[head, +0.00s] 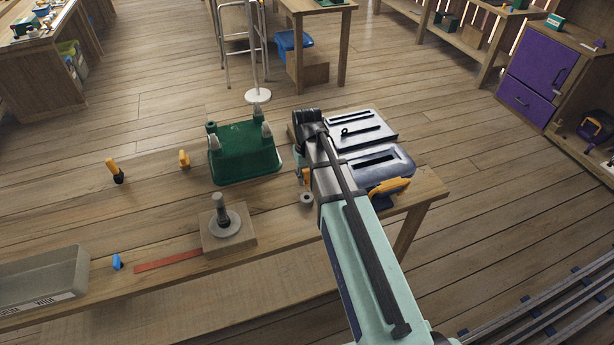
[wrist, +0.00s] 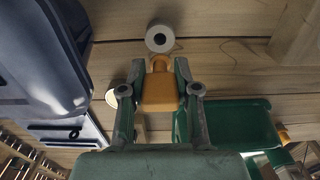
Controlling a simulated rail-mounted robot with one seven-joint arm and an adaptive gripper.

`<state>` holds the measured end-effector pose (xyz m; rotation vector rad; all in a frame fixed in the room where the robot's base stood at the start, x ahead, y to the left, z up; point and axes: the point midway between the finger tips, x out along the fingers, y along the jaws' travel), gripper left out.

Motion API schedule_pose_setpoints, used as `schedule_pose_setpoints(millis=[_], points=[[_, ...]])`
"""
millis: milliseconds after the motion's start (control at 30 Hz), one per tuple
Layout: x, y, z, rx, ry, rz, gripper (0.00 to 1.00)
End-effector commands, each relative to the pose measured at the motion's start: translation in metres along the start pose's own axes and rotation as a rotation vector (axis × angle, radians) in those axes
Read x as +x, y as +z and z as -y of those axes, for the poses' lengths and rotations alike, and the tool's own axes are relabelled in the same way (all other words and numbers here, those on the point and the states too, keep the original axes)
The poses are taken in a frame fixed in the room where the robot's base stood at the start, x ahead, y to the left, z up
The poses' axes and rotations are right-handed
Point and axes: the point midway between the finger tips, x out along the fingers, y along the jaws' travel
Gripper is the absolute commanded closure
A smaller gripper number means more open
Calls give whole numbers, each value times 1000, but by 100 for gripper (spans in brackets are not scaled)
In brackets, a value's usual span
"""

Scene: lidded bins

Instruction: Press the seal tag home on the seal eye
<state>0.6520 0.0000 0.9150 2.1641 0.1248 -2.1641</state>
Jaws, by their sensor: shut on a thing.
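My gripper (wrist: 159,90) is shut on an orange tag (wrist: 160,88), which stands between the two fingers with its narrow neck past the fingertips. In the head view my arm mostly hides the gripper, and a bit of the orange tag (head: 306,177) shows left of it. A small dark ring (head: 345,131) on a pale lid may be the seal eye; it also shows in the wrist view (wrist: 74,134), apart from the tag. A grey ring (head: 307,198) lies on the bench near the gripper; in the wrist view it (wrist: 160,38) is just beyond the tag's neck.
A blue-grey slotted bin (head: 377,165) with an orange handle (head: 388,187) stands right of my arm. A green bin (head: 245,160) stands left. A wooden block with a grey post (head: 223,215), a grey tray (head: 40,280) and small orange pieces (head: 185,158) share the bench.

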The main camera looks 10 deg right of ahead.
Motion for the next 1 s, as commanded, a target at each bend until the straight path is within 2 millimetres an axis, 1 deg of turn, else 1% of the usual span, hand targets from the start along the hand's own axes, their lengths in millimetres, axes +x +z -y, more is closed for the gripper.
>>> schedule_pose_setpoints(millis=[33,267,700,833,1000], points=[[-1,0,0,0,1,0,91],[14,0,0,0,1,1,91],[51,0,0,1,0,1,91],[56,0,0,1,1,0,91],[58,0,0,1,1,0,91]])
